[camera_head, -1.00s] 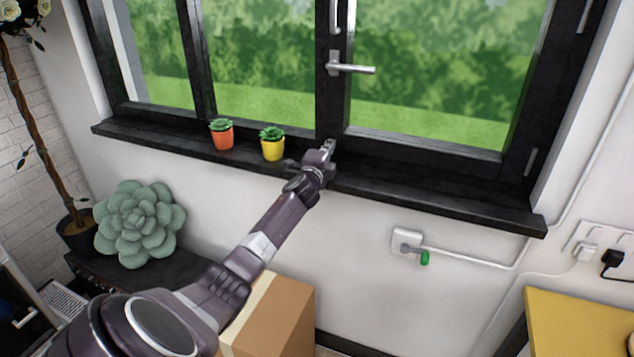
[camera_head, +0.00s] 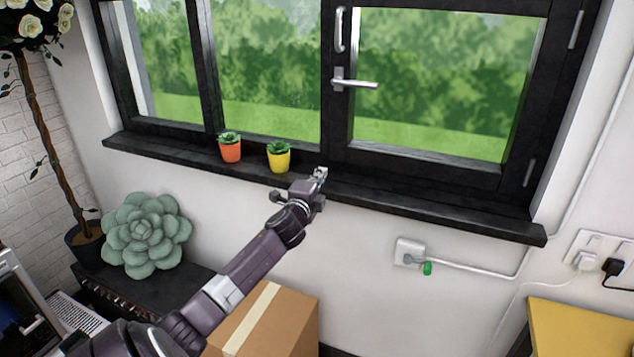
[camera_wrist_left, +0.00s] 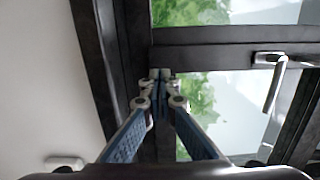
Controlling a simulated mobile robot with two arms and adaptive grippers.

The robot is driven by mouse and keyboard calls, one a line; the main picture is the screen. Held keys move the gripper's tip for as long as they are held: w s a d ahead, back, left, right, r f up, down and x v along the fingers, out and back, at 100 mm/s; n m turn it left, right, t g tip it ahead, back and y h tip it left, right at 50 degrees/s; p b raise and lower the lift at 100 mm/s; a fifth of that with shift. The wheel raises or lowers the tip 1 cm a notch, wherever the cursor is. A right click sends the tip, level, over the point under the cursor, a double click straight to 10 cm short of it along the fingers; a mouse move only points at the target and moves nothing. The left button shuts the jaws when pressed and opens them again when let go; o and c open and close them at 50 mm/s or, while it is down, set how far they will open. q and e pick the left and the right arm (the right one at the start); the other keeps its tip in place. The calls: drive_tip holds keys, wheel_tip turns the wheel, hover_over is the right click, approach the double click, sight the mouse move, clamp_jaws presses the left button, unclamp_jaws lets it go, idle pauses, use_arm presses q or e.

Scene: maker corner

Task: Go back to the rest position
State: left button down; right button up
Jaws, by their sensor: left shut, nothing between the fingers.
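My left gripper (camera_head: 320,174) is shut and empty, in front of the dark window sill (camera_head: 430,204), just right of the yellow pot. In the left wrist view, the closed fingers (camera_wrist_left: 160,82) show against the dark window frame with nothing between them. My left arm reaches up from the lower left of the head view. My right gripper is not in view.
An orange pot (camera_head: 230,152) and a yellow pot (camera_head: 279,160) with small plants stand on the sill. The window handle (camera_head: 352,82) is above. A cardboard box (camera_head: 285,325) is below my arm. A yellow surface (camera_head: 590,325) is at lower right.

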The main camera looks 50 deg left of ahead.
use_arm(q)
drive_tip(key=shift+v, duration=1.2)
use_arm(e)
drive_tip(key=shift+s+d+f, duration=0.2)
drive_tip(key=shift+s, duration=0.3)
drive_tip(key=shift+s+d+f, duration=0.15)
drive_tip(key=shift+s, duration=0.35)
use_arm(q)
drive_tip(key=shift+s+a+f, duration=0.1)
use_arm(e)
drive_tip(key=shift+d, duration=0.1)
